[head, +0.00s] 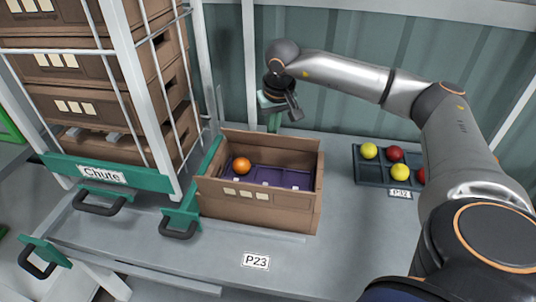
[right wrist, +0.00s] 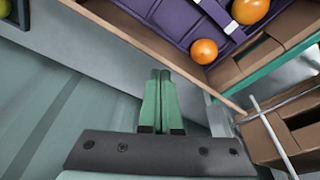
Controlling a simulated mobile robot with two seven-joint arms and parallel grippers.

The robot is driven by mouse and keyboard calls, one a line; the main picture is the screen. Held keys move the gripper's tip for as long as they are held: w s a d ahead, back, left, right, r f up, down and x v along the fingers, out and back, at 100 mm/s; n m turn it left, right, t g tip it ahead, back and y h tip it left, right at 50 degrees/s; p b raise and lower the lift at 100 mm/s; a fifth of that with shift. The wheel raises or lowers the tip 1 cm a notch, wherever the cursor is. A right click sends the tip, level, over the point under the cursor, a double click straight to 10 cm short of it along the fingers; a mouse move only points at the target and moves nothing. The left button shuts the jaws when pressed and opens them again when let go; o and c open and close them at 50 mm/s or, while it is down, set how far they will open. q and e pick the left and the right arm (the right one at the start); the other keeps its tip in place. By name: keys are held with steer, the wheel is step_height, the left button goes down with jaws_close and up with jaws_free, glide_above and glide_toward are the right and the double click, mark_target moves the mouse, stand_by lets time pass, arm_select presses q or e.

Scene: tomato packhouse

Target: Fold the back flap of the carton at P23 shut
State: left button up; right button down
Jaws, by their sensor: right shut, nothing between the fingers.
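The open brown carton (head: 262,212) stands on the bench behind the P23 label (head: 256,261). It holds a purple tray insert (head: 268,176) with an orange tomato (head: 241,165). Its back panel (head: 270,141) stands up along the rear edge; I cannot tell wall from flap there. My right gripper (head: 274,126) is shut and empty, pointing down just behind that edge. In the right wrist view its green fingers (right wrist: 161,75) are together, apart from the carton's back edge (right wrist: 150,52). That view shows two orange tomatoes (right wrist: 203,51) in the insert. My left gripper is out of view.
A rack of stacked cartons (head: 68,68) with a Chute label (head: 102,174) stands left of the carton. A corrugated wall (head: 345,100) closes the back.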

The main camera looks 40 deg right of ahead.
steer(key=shift+a+f, duration=0.1)
steer(key=shift+f, duration=0.2)
steer(key=shift+s+a, duration=0.4)
steer(key=shift+s+a+f, duration=0.35)
steer(key=shift+s+a, duration=0.05)
steer(key=shift+a, duration=0.15)
steer(key=shift+s+a+f+b, duration=0.3)
steer(key=shift+a+f+b, duration=0.05)
steer(key=shift+f+b, duration=0.2)
steer(key=shift+s+a+f+b, duration=0.25)
steer(key=shift+a+f+b, duration=0.05)
steer(key=shift+f+b, duration=0.2)
